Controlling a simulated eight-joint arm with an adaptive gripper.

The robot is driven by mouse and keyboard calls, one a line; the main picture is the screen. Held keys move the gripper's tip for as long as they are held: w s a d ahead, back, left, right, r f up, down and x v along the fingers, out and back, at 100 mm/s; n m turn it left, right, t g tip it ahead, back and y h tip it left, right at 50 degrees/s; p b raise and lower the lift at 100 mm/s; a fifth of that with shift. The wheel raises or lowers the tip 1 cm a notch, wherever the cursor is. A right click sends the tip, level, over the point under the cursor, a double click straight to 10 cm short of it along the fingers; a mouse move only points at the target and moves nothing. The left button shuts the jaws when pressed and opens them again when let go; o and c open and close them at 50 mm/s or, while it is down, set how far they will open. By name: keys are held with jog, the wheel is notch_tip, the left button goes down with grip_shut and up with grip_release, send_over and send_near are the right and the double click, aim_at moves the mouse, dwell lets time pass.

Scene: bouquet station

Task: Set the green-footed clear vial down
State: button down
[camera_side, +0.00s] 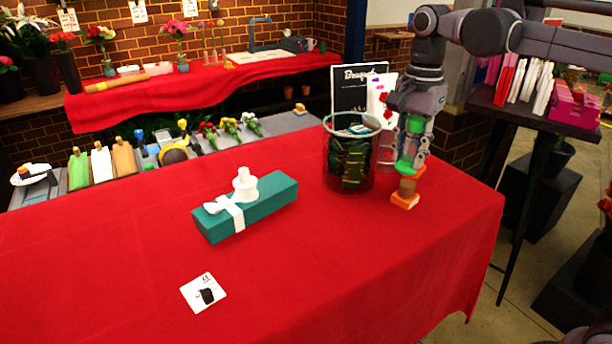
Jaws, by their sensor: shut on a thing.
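My gripper (405,156) points down at the right part of the red table and is shut on the green-footed clear vial. The vial's green foot (403,166) shows between the fingertips; its clear body is mostly hidden by the fingers. Directly below is a brown piece with orange ends (407,187), standing on the red cloth. The vial's foot is at the height of its orange top; I cannot tell whether they touch.
A wire basket (326,158) with dark green contents stands close left of my gripper. A teal box (268,203) with a white ribbon and a white card (203,292) lie further left. The red cloth (350,270) in front is clear.

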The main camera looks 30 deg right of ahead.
jog(key=s+d+r+m, duration=0.1)
jog(key=s+d+m, duration=0.15)
jog(key=d, duration=2.45)
jog(key=w+a+f, duration=0.2)
jog(key=w+f, duration=0.1)
jog(key=f, duration=0.1)
jog(key=w+a+f, duration=0.2)
jog(key=w+f, duration=0.1)
jog(key=f, duration=0.1)
jog(key=w+a+f, duration=0.2)
jog(key=w+f, duration=0.2)
jog(key=shift+a, duration=0.1)
jog(key=shift+f, duration=2)
jog(key=shift+f, duration=0.1)
jog(key=c, duration=1)
grip_release()
